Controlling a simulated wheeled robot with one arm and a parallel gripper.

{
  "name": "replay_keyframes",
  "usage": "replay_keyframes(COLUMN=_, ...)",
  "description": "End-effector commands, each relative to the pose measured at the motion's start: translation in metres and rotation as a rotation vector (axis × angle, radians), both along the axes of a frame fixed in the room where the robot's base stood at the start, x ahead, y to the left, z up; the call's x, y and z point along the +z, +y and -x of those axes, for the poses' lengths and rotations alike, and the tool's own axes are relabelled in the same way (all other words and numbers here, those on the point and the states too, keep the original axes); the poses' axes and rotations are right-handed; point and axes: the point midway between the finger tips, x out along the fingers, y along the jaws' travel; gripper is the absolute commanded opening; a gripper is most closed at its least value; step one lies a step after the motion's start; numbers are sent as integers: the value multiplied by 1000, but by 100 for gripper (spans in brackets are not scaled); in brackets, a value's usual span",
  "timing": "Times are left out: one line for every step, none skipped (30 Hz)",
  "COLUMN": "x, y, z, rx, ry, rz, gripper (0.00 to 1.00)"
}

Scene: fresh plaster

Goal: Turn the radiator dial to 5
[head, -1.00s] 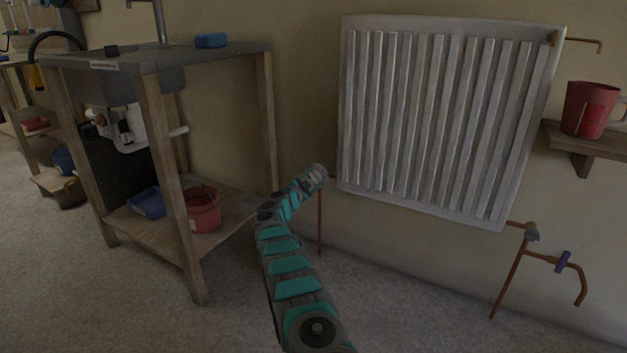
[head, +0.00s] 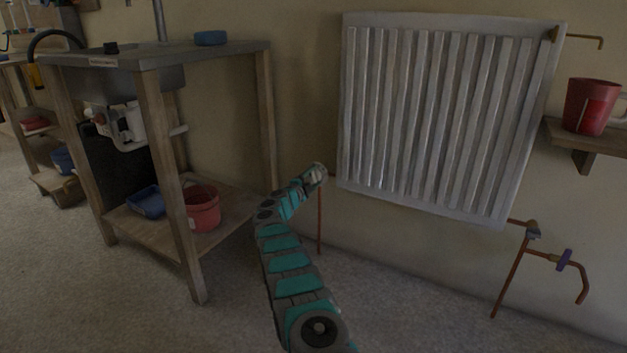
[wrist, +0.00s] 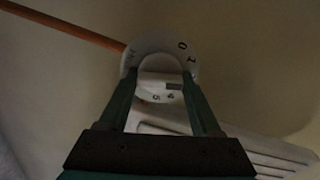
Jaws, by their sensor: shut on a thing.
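The radiator dial (wrist: 157,88) is a round white knob with a numbered collar (wrist: 160,47), seen in the wrist view. A 0 and a 1 show at the collar's upper right, and a 4 and a 5 show below the knob. A dark grey mark sits on the knob's right side; I cannot tell which number it points to. My gripper (wrist: 160,90) is shut on the knob, one finger on each side. In the head view my gripper (head: 317,175) is at the lower left corner of the radiator (head: 430,205) and hides the dial.
A copper pipe (head: 320,222) drops below my gripper. A wooden sink bench (head: 155,150) stands to the left, with a red bucket (head: 204,210) on its shelf. Right are a purple-handled tap (head: 564,260) and a wall shelf (head: 590,140) holding a red pot (head: 588,105).

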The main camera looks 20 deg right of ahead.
Motion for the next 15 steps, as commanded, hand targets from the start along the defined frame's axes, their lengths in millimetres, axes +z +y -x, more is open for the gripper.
replay_keyframes(x=-4, y=0, z=0, rx=0, ry=-33, rz=-29, gripper=10)
replay_keyframes(x=-4, y=0, z=0, rx=0, ry=-55, rz=-46, gripper=10)
replay_keyframes(x=-4, y=0, z=0, rx=0, ry=-85, rz=-69, gripper=10)
replay_keyframes(x=-5, y=0, z=0, rx=0, ry=-108, rz=-87, gripper=10)
replay_keyframes(x=-5, y=0, z=0, rx=0, ry=-130, rz=-104, gripper=10)
replay_keyframes(x=-5, y=0, z=0, rx=0, ry=-160, rz=-128, gripper=10)
replay_keyframes(x=-6, y=0, z=0, rx=1, ry=-183, rz=-146, gripper=10)
replay_keyframes(x=-6, y=0, z=0, rx=1, ry=-206, rz=-163, gripper=10)
replay_keyframes(x=-6, y=0, z=0, rx=1, ry=-236, rz=-187, gripper=10)
replay_keyframes(x=-6, y=0, z=0, rx=1, ry=-259, rz=-205, gripper=10)
replay_keyframes(x=-6, y=0, z=0, rx=1, ry=-281, rz=-222, gripper=10)
replay_keyframes(x=-6, y=0, z=0, rx=0, ry=-311, rz=-245, gripper=10)
replay_keyframes(x=-6, y=0, z=0, rx=0, ry=-334, rz=-263, gripper=10)
replay_keyframes(x=-6, y=-1, z=0, rx=0, ry=-356, rz=-280, gripper=10)
replay_keyframes(x=-6, y=0, z=0, rx=0, ry=-387, rz=-303, gripper=10)
